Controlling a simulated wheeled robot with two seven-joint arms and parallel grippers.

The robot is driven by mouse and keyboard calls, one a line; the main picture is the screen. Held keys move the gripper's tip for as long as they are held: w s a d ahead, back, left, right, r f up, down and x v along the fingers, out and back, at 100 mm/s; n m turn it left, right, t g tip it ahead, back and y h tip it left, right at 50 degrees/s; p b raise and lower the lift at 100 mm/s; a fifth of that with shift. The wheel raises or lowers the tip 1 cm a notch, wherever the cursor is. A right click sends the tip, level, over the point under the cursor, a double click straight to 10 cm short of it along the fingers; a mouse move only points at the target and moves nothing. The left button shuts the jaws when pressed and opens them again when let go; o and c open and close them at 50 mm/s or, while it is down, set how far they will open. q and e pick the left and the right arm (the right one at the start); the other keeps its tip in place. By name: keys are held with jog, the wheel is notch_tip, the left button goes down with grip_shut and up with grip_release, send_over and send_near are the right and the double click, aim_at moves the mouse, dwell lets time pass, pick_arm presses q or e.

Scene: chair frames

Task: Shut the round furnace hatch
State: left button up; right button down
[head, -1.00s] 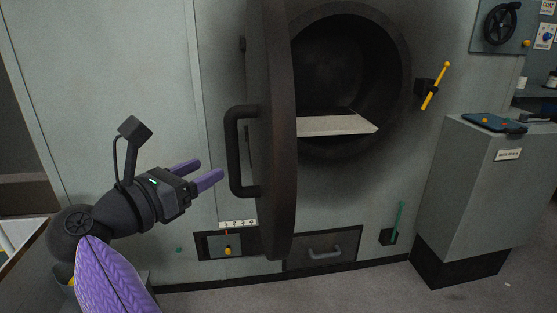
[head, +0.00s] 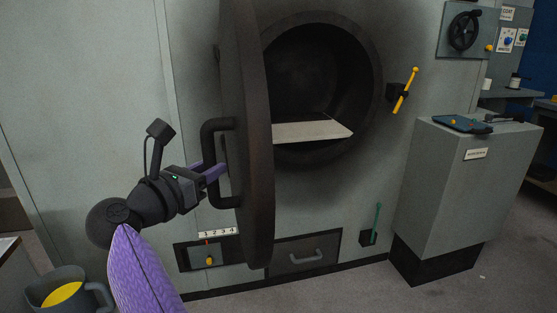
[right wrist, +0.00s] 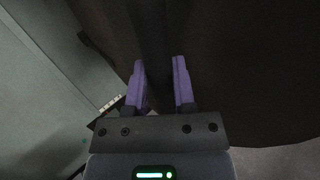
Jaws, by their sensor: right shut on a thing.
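The round furnace hatch (head: 257,130) is dark and stands swung wide open, seen nearly edge-on in the head view. The round furnace mouth (head: 358,70) to its right is uncovered, with a pale flat slab (head: 312,132) at its bottom. The hatch's dark bar handle (head: 208,140) faces left. My right gripper (head: 216,172) has its purple fingers shut on the handle's upright bar. In the right wrist view the fingers (right wrist: 159,62) flank the dark bar, with the hatch filling the background. My left gripper is out of view.
A yellow lever (head: 406,90) sits on the wall right of the mouth. A green lever (head: 376,222) and a drawer (head: 308,258) are low down. A grey cabinet (head: 450,190) stands at right. A bucket (head: 93,303) with yellow contents is at lower left.

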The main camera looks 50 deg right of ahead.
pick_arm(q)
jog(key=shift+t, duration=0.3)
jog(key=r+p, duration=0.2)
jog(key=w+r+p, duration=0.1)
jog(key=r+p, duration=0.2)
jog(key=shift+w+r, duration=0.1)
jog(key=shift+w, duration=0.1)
pick_arm(e)
jog(key=s+d, duration=0.6)
jog(key=d, duration=0.4)
jog(key=shift+s+d, duration=0.15)
jog(key=shift+d, duration=0.05)
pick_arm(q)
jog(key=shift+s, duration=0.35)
pick_arm(e)
jog(key=shift+c, duration=1.8)
grip_release()
